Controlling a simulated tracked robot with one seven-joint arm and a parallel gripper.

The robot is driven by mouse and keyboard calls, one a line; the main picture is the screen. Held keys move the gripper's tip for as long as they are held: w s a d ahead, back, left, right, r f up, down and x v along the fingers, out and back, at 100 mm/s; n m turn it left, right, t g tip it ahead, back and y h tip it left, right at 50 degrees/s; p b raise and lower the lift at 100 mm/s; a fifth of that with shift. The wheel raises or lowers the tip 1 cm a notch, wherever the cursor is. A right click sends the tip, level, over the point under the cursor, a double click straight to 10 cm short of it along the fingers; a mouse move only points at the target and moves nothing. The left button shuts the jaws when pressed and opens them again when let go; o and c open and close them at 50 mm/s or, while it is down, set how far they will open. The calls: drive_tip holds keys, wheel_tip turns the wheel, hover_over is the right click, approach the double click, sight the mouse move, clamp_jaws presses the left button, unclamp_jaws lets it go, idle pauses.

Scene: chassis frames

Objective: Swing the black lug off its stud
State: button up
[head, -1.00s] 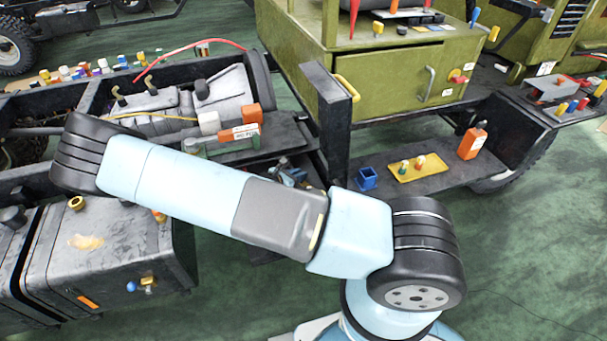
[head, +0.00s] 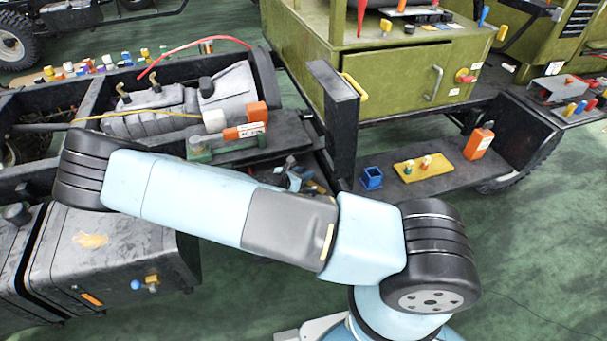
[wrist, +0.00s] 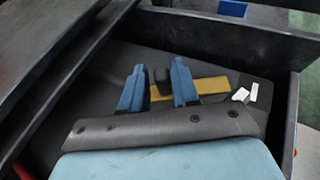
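The black lug seems to be the small dark block (wrist: 159,76) in the wrist view, above a yellow strip (wrist: 212,85) on a dark tray. My gripper (wrist: 158,84) has two blue fingers, one on each side of this block. The block nearly fills the gap; I cannot tell whether the fingers touch it. The stud is not distinguishable, hidden under or behind the block. In the head view my arm crosses the picture, and the fingers beyond it are too small and covered to read.
Dark frame walls enclose the tray; two white tags (wrist: 246,94) lie right of the fingers. In the head view a blue cup (head: 371,179), a yellow plate (head: 439,171) and an orange bottle (head: 479,142) stand on a shelf. A dark post (head: 335,115) rises close beyond my arm.

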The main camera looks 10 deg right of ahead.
drive_tip(key=shift+a, duration=0.1)
drive_tip(key=v, duration=1.3)
drive_tip(key=shift+s+a, duration=0.2)
drive_tip(key=shift+a, duration=0.05)
